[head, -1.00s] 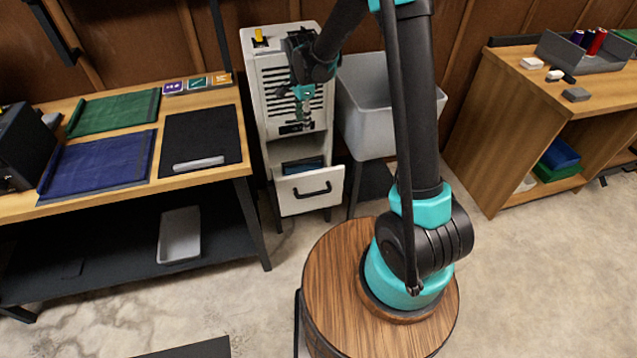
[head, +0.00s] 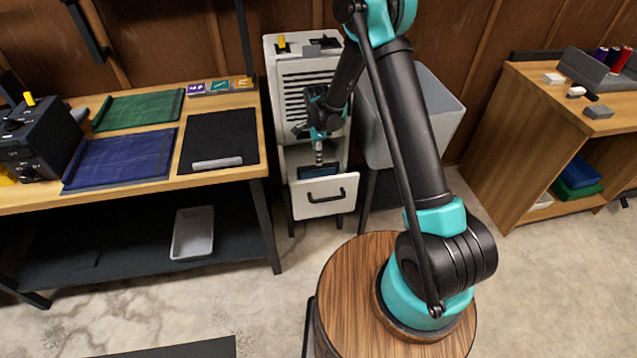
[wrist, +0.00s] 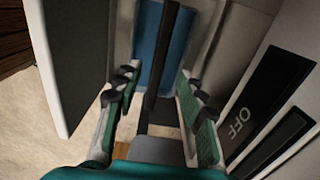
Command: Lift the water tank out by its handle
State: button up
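The white dehumidifier cabinet (head: 285,75) stands between the bench and a grey bin. Its water tank (head: 326,199) is slid partway out at the bottom, with a black handle on its front. Blue (wrist: 180,40) shows inside the tank in the wrist view. A dark bar (wrist: 156,60), apparently the tank's carry handle, crosses over the blue. My gripper (head: 319,158) points down just above the tank opening. In the wrist view my gripper (wrist: 158,95) is open, its fingers on either side of the bar. I cannot tell whether they touch it.
An OFF label (wrist: 241,116) lies on a dark panel at the right of the wrist view, close to my fingers. The grey bin (head: 440,110) stands right of the cabinet. The wooden bench (head: 225,178) is at the left. Bare floor lies in front.

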jog(key=shift+d+f, duration=0.2)
jog(key=shift+f, duration=2.85)
grip_shut()
jog(key=shift+r, duration=0.1)
